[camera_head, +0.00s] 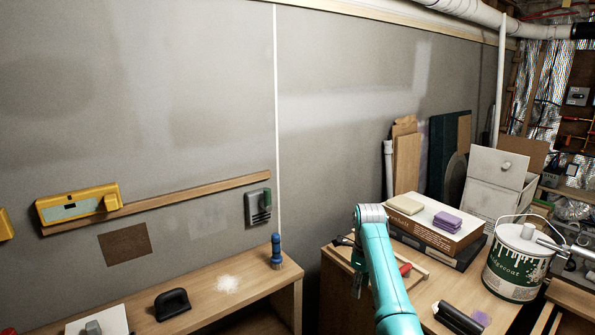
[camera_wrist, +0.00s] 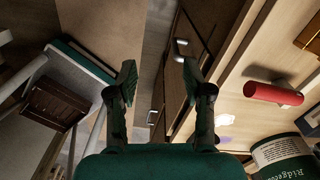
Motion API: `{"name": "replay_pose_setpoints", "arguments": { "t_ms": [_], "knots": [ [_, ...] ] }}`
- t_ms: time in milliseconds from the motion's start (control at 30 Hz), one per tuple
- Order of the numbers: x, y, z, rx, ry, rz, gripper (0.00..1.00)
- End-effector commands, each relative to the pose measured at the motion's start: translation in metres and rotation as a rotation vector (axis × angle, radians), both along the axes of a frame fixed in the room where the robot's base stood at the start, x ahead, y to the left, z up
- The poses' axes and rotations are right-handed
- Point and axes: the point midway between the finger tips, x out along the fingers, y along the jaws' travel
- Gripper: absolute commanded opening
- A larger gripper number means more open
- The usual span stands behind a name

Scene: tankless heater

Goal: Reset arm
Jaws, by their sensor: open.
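My gripper (camera_wrist: 158,76) is open in the wrist view, with its two dark fingers spread apart and nothing between them. Beyond the fingers are dark brown cabinet or drawer fronts with metal handles (camera_wrist: 181,47). In the head view my teal arm rises from the bottom right of centre over the right-hand bench (camera_head: 465,290). Only a small dark part of the gripper shows beside the arm there, and the rest is hidden.
A paint can (camera_head: 517,262), a box with a purple sponge (camera_head: 447,221) on it and a black roller (camera_head: 458,318) stand or lie on the right bench. A blue-handled brush (camera_head: 276,251) and black tool (camera_head: 172,303) are on the left bench. A grey wall (camera_head: 180,100) is behind.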

Motion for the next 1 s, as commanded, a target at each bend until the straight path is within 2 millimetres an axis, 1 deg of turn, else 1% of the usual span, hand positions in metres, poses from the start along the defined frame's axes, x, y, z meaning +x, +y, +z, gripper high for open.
{"name": "replay_pose_setpoints", "arguments": {
  "t_ms": [267,367,567,667,767,900,1000],
  "knots": [
    [-0.004,0.000,-0.030,-0.001,-0.028,0.050,0.51],
    [-0.007,0.000,-0.044,-0.001,-0.041,0.075,0.51],
    [-0.016,0.000,-0.082,-0.006,-0.082,0.145,0.51],
    [-0.023,0.000,-0.106,-0.011,-0.107,0.192,0.51],
    [-0.034,0.000,-0.137,-0.017,-0.139,0.251,0.51],
    [-0.059,0.000,-0.188,-0.038,-0.204,0.365,0.51],
    [-0.079,0.000,-0.222,-0.058,-0.252,0.450,0.51]
  ]
}}
